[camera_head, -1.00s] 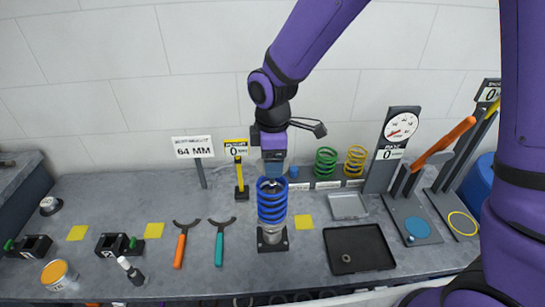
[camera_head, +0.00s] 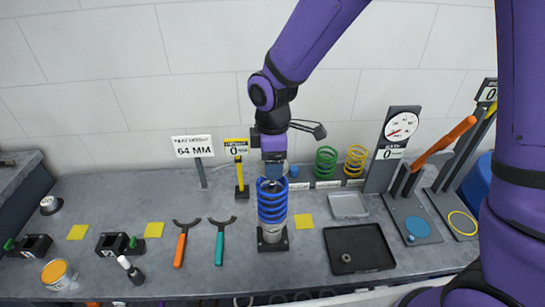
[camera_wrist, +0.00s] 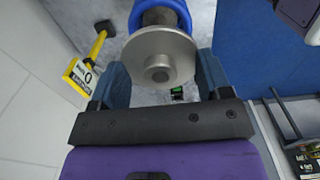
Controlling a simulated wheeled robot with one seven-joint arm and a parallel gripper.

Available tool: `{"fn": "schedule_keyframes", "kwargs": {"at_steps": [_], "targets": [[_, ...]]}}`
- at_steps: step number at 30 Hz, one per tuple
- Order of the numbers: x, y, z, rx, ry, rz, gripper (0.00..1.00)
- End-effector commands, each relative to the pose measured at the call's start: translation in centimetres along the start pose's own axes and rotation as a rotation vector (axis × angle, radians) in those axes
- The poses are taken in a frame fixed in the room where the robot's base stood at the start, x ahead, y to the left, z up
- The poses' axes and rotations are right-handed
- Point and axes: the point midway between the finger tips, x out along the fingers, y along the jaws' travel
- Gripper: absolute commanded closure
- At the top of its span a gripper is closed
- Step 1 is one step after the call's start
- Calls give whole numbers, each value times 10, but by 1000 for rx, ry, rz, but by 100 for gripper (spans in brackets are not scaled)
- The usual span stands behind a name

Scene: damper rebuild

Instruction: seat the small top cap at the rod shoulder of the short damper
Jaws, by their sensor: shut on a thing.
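The short damper (camera_head: 271,236) stands upright in a dark square base on the bench, with a blue spring (camera_head: 271,205) around it. My gripper (camera_head: 273,172) points down just above the spring's top. In the wrist view, a silver round cap (camera_wrist: 158,58) with a small central hub sits between the blue fingers of my gripper (camera_wrist: 160,68), which are shut on it. Behind the cap, part of the blue spring (camera_wrist: 182,10) and a grey rod show. The cap hides the rod shoulder, so I cannot tell whether they touch.
A yellow gauge post (camera_head: 240,175) stands left of the damper. Green (camera_head: 326,163) and yellow (camera_head: 355,162) springs stand behind right. A black tray (camera_head: 358,238) with a small ring lies right. Orange (camera_head: 181,240) and teal (camera_head: 219,240) wrenches lie left.

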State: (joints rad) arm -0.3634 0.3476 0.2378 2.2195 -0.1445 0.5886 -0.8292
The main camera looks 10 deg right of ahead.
Motion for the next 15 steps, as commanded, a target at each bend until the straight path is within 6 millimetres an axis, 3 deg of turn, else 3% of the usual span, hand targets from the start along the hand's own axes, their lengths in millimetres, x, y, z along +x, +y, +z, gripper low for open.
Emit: {"fn": "schedule_keyframes", "kwargs": {"at_steps": [15], "targets": [[11,0,0,0,0,0,55]]}}
